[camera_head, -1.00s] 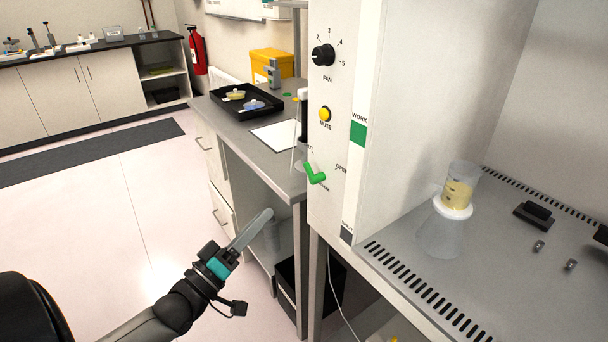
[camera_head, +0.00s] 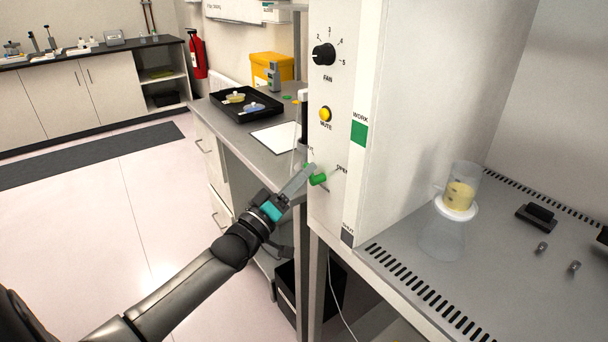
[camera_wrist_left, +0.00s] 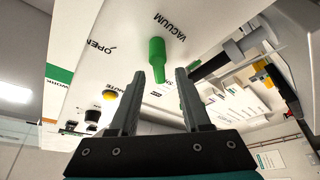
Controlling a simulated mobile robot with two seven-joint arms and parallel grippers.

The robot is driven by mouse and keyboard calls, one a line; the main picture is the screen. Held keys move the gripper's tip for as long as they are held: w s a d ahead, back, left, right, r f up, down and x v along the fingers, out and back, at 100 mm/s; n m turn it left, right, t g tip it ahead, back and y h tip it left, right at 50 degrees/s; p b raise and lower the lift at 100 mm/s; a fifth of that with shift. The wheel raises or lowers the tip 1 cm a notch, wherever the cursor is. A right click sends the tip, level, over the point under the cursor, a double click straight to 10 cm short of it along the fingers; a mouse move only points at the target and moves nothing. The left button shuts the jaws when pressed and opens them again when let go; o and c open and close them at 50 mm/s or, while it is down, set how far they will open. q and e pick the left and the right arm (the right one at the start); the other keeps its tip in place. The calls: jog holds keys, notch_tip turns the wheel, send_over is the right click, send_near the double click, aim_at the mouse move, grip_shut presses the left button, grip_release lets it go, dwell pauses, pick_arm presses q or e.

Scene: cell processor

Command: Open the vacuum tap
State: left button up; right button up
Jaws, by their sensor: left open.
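The vacuum tap (camera_head: 318,180) is a green lever on the white side panel of the cabinet, beside the OPEN lettering. In the left wrist view the green tap (camera_wrist_left: 157,58) stands out from the panel, between and beyond the fingertips, near the VACUUM lettering. My left gripper (camera_head: 306,174) is at the tap, and its fingers cover part of it in the head view. In the left wrist view my left gripper (camera_wrist_left: 157,76) is open, with one finger on each side of the tap's line; I cannot tell whether they touch it.
The panel also carries a black fan knob (camera_head: 323,54) and a yellow mute button (camera_head: 325,114). A filter flask (camera_head: 443,235) stands on the cabinet's work surface. A bench with a black tray (camera_head: 246,105) lies behind my left gripper. Open floor is to the left.

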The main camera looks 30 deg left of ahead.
pick_arm(q)
jog(key=shift+w+r, duration=0.15)
jog(key=shift+w, duration=0.4)
jog(key=shift+c, duration=0.2)
grip_shut()
